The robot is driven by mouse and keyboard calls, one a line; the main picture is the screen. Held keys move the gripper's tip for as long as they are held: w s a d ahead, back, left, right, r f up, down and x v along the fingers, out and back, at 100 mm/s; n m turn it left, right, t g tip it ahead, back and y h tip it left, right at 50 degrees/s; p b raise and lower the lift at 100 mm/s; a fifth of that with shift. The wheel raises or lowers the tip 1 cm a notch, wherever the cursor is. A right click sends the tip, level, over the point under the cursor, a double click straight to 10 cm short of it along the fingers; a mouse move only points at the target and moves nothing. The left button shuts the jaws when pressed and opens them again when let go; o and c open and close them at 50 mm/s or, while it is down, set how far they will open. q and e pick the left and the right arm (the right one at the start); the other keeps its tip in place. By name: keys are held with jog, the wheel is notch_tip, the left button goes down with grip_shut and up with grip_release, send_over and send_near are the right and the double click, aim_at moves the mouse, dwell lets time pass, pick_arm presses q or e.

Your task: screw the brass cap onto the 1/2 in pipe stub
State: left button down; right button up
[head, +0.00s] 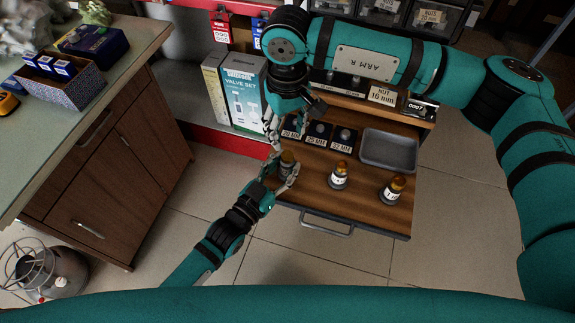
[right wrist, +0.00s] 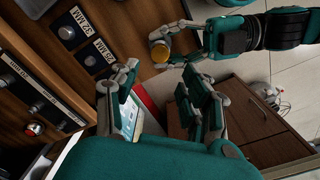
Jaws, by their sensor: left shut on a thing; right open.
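My left gripper (head: 281,174) is shut around a small upright stub with a dark base and a brass-coloured upper part (head: 288,158), at the left edge of the wooden drawer (head: 315,205). Its label is hidden, so I cannot read its size. In the right wrist view its round brass top (right wrist: 159,50) shows beside the left fingers (right wrist: 188,42). I cannot tell whether that top is a separate cap. My right gripper (head: 271,130) is open and empty, just above and behind this stub. Its spread fingers fill the right wrist view (right wrist: 158,80).
Two other brass-topped stubs (head: 339,175) (head: 393,189) stand on the drawer to the right. A valve set box (head: 244,95) stands left of my right gripper.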

aim_at(287, 155)
jog(key=shift+f, duration=4.05)
grip_shut()
jog(key=shift+o, duration=0.5)
grip_release()
jog(key=shift+r, duration=0.15)
jog(key=shift+r, duration=2.15)
jog(key=shift+c, duration=0.5)
